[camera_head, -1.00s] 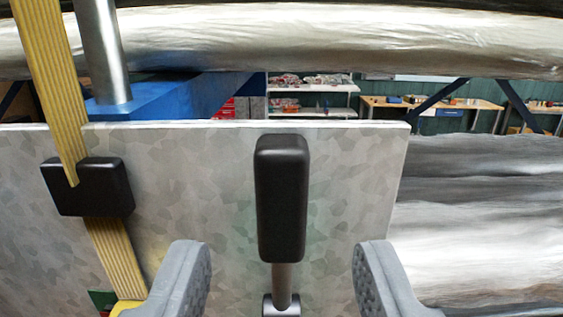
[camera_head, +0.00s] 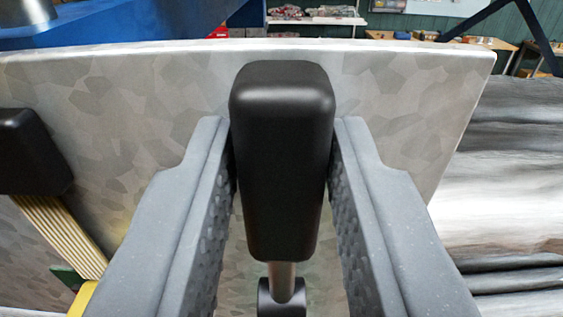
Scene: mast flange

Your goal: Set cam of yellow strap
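A black handle (camera_head: 283,150) on a short metal stem stands upright in front of a grey galvanized plate, in the middle of the view. Its stem runs down to a dark base (camera_head: 281,297) at the bottom edge. My gripper (camera_head: 285,150) has one grey finger on each side of the handle, very close to its sides. Whether the pads press on it is hard to tell. The yellow strap (camera_head: 62,232) comes out below a black block (camera_head: 30,152) at the left edge and slants down to the right.
The galvanized plate (camera_head: 140,110) fills the area behind the handle, its top edge near the top of the view. A blue beam (camera_head: 110,27) lies beyond it at upper left. Silvery wrapped pipes (camera_head: 510,190) are at right. Shelves and benches stand far behind.

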